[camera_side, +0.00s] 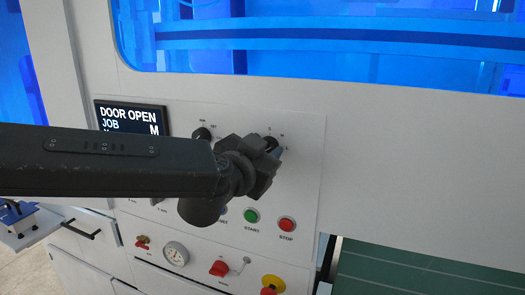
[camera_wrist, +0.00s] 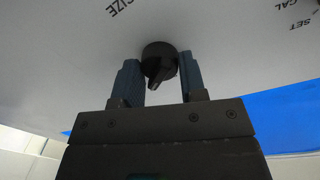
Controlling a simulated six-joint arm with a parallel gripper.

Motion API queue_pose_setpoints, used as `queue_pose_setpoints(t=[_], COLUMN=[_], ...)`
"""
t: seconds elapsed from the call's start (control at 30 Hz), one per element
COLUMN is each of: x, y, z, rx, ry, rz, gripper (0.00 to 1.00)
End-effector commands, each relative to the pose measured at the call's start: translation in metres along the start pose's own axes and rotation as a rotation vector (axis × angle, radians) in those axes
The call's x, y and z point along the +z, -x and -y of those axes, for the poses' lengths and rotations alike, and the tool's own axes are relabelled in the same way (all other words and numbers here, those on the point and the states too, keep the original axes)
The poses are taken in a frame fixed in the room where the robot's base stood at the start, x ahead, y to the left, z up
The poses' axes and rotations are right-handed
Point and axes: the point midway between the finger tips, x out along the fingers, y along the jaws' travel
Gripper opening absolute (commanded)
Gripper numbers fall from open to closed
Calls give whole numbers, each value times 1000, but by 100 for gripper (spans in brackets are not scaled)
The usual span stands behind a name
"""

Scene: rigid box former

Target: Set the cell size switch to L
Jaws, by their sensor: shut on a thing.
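The cell size switch (camera_side: 271,142) is a black rotary knob on the upper right of the pale control panel, mostly hidden behind my gripper in the side view. Small letters stand around it, too small to read surely. In the wrist view the knob (camera_wrist: 158,56) sits between the two blue-grey fingers, its pointer towards the bottom and slightly left. The word SIZE is printed near it. My gripper (camera_wrist: 159,76) is shut on the knob, one finger on each side; in the side view its tip (camera_side: 275,150) is at the panel.
A display (camera_side: 131,115) at left reads DOOR OPEN, JOB and M, partly covered by my arm. Another black knob (camera_side: 203,134) is left of my gripper.

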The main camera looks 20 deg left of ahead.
Motion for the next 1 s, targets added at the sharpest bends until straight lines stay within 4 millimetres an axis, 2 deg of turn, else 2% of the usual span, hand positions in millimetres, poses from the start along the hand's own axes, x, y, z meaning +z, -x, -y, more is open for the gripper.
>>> queue_pose_setpoints(t=[0.6,1.0], x=[-2,-2], y=[0,0], z=[-1,-1], rx=[8,9], ry=[-490,-630], rz=[32,41], gripper=[15,15])
